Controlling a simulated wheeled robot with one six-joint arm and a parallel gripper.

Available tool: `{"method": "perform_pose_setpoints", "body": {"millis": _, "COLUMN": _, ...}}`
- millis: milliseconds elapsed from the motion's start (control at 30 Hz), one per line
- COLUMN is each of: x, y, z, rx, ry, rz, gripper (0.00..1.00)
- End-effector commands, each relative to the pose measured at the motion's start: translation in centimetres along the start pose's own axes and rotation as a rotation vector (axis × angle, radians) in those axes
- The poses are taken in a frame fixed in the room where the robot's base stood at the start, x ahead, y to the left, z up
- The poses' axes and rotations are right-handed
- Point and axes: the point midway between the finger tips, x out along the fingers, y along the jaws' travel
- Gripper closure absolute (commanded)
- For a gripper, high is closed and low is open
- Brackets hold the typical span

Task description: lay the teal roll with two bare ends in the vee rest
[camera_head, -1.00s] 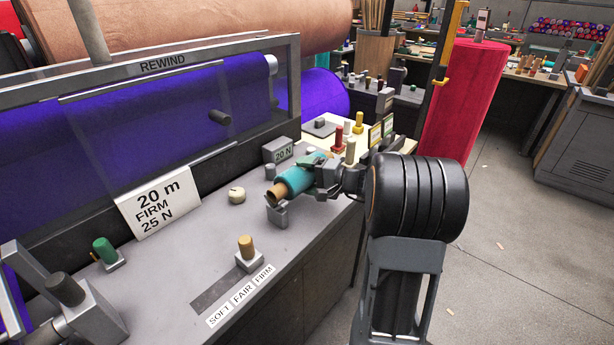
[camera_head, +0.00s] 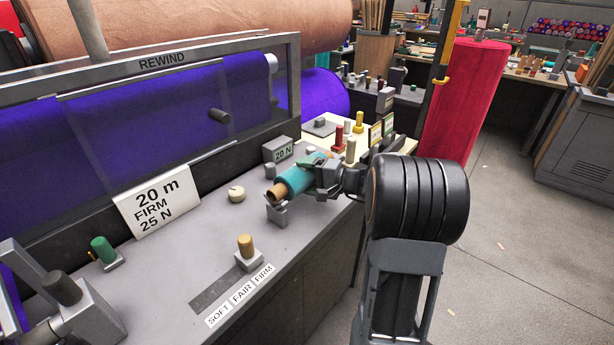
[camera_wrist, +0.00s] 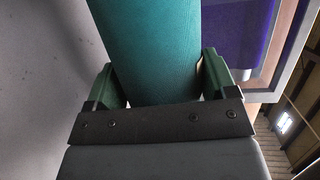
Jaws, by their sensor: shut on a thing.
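The teal roll (camera_head: 293,182) lies level in the head view, with a bare tan core end (camera_head: 274,195) showing at its near left. A bit of tan also shows at its far end. My gripper (camera_head: 318,172) is shut around the roll's middle. In the wrist view the teal roll (camera_wrist: 152,45) fills the space between my green-padded fingers (camera_wrist: 160,85). The grey vee rest (camera_head: 277,212) is directly under the roll's near end. The roll looks to be in or just over it; I cannot tell whether it touches.
A cream knob (camera_head: 237,195) and a tan-topped peg (camera_head: 246,246) stand on the grey bench. Several coloured pegs (camera_head: 350,150) stand beyond my gripper.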

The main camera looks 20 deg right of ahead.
Motion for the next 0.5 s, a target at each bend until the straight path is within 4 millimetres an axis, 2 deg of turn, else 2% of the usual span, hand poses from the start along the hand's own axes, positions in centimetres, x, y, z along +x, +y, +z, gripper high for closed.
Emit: {"method": "perform_pose_setpoints", "body": {"millis": 500, "x": 0.08, "y": 0.51, "z": -0.02, "rx": -0.002, "ry": 0.0, "rz": -0.001, "gripper": 0.6}}
